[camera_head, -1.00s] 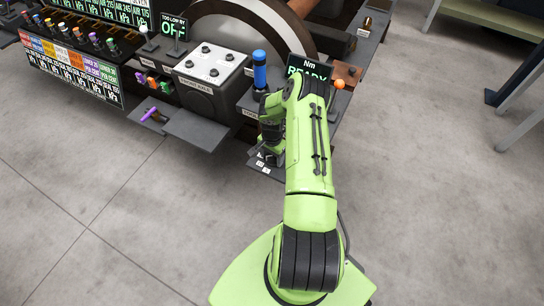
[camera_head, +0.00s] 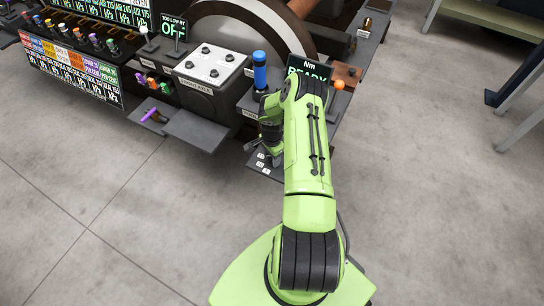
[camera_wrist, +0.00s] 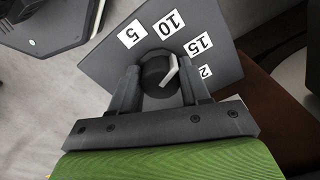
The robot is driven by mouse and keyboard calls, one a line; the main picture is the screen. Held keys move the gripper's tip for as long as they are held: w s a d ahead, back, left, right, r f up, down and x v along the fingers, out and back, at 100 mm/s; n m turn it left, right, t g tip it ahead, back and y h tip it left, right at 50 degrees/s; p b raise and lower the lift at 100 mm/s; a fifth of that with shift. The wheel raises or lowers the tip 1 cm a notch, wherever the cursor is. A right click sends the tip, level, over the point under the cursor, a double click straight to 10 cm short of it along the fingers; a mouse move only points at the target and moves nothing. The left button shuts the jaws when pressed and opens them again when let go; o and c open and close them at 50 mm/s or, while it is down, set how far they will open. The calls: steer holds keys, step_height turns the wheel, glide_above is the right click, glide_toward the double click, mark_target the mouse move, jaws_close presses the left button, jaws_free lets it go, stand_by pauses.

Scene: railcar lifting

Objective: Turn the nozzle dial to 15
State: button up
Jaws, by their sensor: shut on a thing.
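The nozzle dial (camera_wrist: 157,72) is a round black knob with a white pointer, on a dark plate (camera_wrist: 118,67) with white labels 5, 10, 15 and a partly hidden one starting with 2. The pointer leans up and right, toward the space between 10 and 15. My gripper (camera_wrist: 160,82) is shut on the knob, one finger on each side. In the head view my gripper (camera_head: 274,157) is low at the small labelled plate (camera_head: 256,163), and my arm hides the dial.
A blue-topped handle (camera_head: 260,72) and the READY screen (camera_head: 308,70) stand close behind my arm. An orange knob (camera_head: 339,85) is to the right. A grey box with several knobs (camera_head: 211,65) is to the left. Open floor lies in front.

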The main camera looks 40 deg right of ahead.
steer(key=m, duration=0.5)
steer(key=shift+w, duration=0.1)
steer(key=shift+m, duration=0.3)
stand_by(0.4)
steer(key=o, duration=1)
step_height(320, 180, up, 16)
steer(key=p, duration=0.4)
steer(key=shift+f, duration=0.1)
